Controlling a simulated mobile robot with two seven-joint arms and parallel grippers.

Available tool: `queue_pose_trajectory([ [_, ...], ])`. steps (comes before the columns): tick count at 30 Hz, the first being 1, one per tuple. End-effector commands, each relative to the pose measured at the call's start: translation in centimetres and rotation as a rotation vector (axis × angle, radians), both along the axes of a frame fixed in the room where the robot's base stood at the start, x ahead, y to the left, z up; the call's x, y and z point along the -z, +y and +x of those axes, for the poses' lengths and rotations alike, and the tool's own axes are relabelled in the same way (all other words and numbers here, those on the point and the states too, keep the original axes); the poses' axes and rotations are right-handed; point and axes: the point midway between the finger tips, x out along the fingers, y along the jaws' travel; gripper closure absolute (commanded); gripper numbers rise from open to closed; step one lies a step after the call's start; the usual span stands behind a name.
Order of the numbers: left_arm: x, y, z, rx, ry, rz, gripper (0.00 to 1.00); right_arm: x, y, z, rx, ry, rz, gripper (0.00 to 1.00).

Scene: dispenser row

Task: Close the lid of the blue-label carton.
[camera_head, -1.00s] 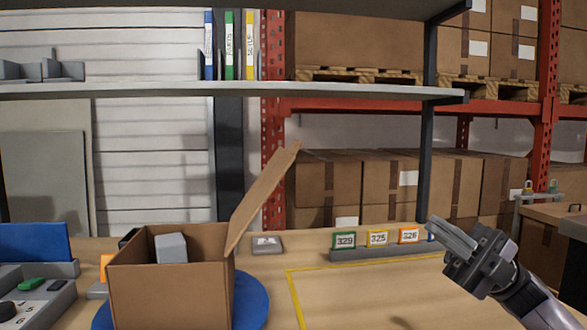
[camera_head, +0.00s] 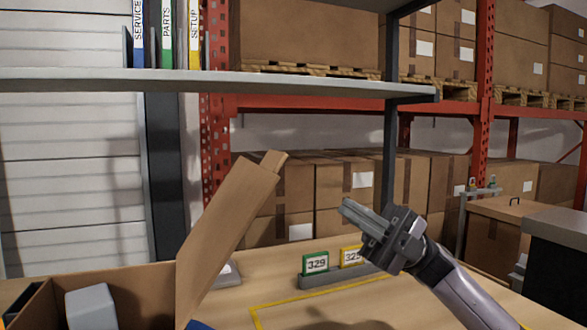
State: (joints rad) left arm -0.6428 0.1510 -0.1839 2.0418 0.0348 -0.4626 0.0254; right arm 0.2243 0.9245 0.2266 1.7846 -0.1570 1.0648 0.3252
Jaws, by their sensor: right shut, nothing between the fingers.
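An open brown carton (camera_head: 128,278) stands at the lower left, cut off by the picture's bottom edge. Its lid (camera_head: 226,232) stands up from the right side and leans out to the right. A grey block (camera_head: 91,306) shows inside the carton. No blue label is visible on the parts of the carton in view. My right gripper (camera_head: 352,213) is to the right of the lid, apart from it, with its fingers together and empty, pointing left. My left gripper is not in view.
A holder with a green card (camera_head: 316,263) and a yellow card (camera_head: 351,256) stands behind the yellow-outlined table area. A shelf (camera_head: 300,86) with binders spans above. A bit of blue turntable (camera_head: 199,325) shows under the carton. The table right of the lid is mostly clear.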

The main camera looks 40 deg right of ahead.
Motion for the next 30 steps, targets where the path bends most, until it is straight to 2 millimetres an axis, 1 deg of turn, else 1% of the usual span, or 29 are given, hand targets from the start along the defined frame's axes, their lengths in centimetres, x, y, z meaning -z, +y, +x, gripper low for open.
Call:
queue_pose_trajectory([
  [1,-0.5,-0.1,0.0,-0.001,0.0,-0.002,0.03,-1.0,0.9,0.1,-0.003,-0.005,0.0,1.0],
  [6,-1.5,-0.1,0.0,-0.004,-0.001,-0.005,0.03,-3.3,3.9,0.8,-0.002,-0.005,0.0,1.0],
  [9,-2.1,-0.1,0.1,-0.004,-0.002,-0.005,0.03,-4.4,5.6,1.2,-0.004,-0.004,0.001,1.0],
  [15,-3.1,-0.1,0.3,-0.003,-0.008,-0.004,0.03,-6.0,7.9,1.8,-0.001,-0.002,0.001,1.0],
  [21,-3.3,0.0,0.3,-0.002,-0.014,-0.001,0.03,-6.5,8.8,2.1,0.0,0.0,0.002,1.0],
  [30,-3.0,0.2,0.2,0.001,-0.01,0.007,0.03,-6.4,8.8,2.1,0.0,0.001,0.001,1.0],
])
